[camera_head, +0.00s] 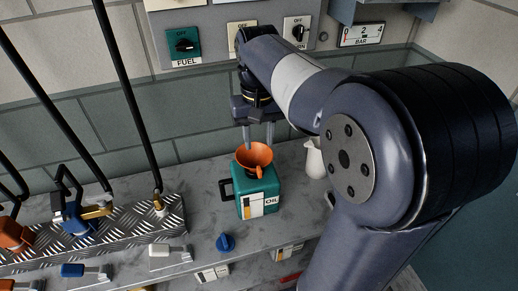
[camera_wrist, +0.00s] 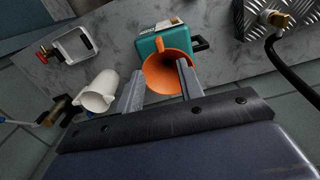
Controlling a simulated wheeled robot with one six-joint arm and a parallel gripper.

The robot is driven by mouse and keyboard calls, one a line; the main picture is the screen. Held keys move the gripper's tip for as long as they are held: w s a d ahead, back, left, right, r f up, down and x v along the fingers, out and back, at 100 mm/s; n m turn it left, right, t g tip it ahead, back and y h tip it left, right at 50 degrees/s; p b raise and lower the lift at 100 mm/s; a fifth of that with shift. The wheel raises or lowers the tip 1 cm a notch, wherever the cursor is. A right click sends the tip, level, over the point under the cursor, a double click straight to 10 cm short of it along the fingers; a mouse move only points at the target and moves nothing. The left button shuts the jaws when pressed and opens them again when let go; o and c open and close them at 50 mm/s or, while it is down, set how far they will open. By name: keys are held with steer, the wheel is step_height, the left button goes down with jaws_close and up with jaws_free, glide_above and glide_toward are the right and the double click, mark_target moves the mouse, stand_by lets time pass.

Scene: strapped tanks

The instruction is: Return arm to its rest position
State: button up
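My arm reaches over the bench, and my gripper (camera_head: 258,142) points down with its two fingers apart. The fingers also show in the wrist view (camera_wrist: 158,84), with nothing held between them. Just below and beyond the fingertips, an orange funnel (camera_head: 255,156) stands in the top of a teal oil can (camera_head: 264,189). In the wrist view the funnel (camera_wrist: 165,66) is partly covered by one finger, and the can (camera_wrist: 152,45) is behind it. I cannot tell whether a fingertip touches the funnel rim.
A white jug (camera_head: 314,158) stands right of the can, partly behind my arm. A blue cap (camera_head: 226,242) lies in front. Hoses with nozzles, such as a blue one (camera_head: 75,212), stand on a tread-plate ledge at left. A switch panel (camera_head: 219,30) and bar gauge (camera_head: 361,34) are on the wall.

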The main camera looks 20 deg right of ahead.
mark_target(259, 168)
steer(key=shift+r, duration=0.3)
steer(key=f, duration=1)
steer(key=shift+s+f, duration=0.2)
steer(key=shift+f, duration=0.2)
steer(key=shift+r+p, duration=0.35)
steer(key=shift+r, duration=0.25)
steer(key=shift+f, duration=0.1)
